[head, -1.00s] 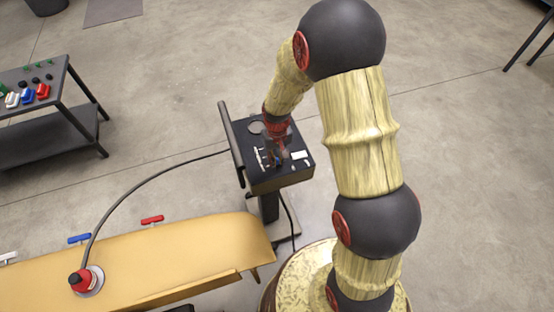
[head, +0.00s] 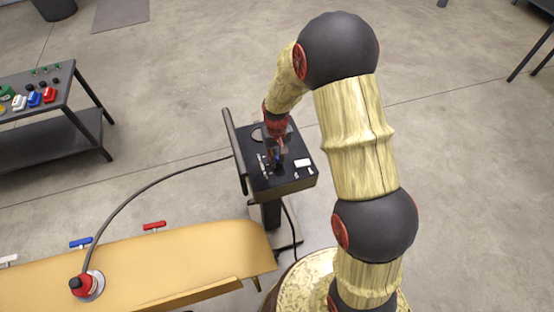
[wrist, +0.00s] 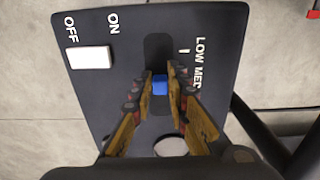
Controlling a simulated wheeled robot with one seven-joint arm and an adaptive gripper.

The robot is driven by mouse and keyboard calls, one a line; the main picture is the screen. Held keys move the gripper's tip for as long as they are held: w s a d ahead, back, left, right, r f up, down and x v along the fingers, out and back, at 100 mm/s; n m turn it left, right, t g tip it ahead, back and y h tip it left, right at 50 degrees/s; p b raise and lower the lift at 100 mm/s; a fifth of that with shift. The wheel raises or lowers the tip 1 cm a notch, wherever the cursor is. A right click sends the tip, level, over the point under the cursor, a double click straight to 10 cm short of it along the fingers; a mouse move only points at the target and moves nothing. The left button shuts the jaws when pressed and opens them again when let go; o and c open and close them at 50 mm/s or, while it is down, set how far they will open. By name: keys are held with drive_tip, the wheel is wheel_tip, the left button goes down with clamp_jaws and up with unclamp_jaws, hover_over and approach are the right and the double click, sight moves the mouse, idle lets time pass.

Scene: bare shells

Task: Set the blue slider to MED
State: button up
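The blue slider (wrist: 159,86) sits in a dark slot (wrist: 158,48) on the black control box (wrist: 215,25), which also shows in the head view (head: 298,180). In the wrist view the slider is about level with the MED label (wrist: 196,77) and below the LOW label (wrist: 200,48). My gripper (wrist: 160,78) has one finger on each side of the slider, apparently touching it. The fingers hide the lower slot and any further label. In the head view my gripper (head: 278,162) is down at the box face.
A white switch (wrist: 89,57) lies beside the OFF and ON labels. A dark bar (head: 235,150) runs along the box's left side. A tan bench (head: 200,255) with a red button (head: 82,284) stands at lower left, and a dark shelf table (head: 75,125) at left.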

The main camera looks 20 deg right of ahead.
sight(277, 160)
drive_tip(key=o, duration=0.4)
drive_tip(key=shift+r, duration=0.1)
wheel_tip(277, 160, up, 12)
drive_tip(key=shift+f, duration=0.1)
idle(0.5)
drive_tip(key=shift+s, duration=0.1)
drive_tip(key=s+r+t+b, duration=0.2)
drive_tip(key=s+r, duration=0.3)
drive_tip(key=s, duration=0.3)
drive_tip(key=s+r+t+b, duration=0.1)
drive_tip(key=s+r+b, duration=0.1)
drive_tip(key=s+r, duration=0.3)
drive_tip(key=s+r+t+b, duration=0.2)
drive_tip(key=s+r, duration=0.3)
drive_tip(key=s, duration=0.7)
drive_tip(key=shift+r+t+b, duration=0.3)
drive_tip(key=shift+b, duration=0.1)
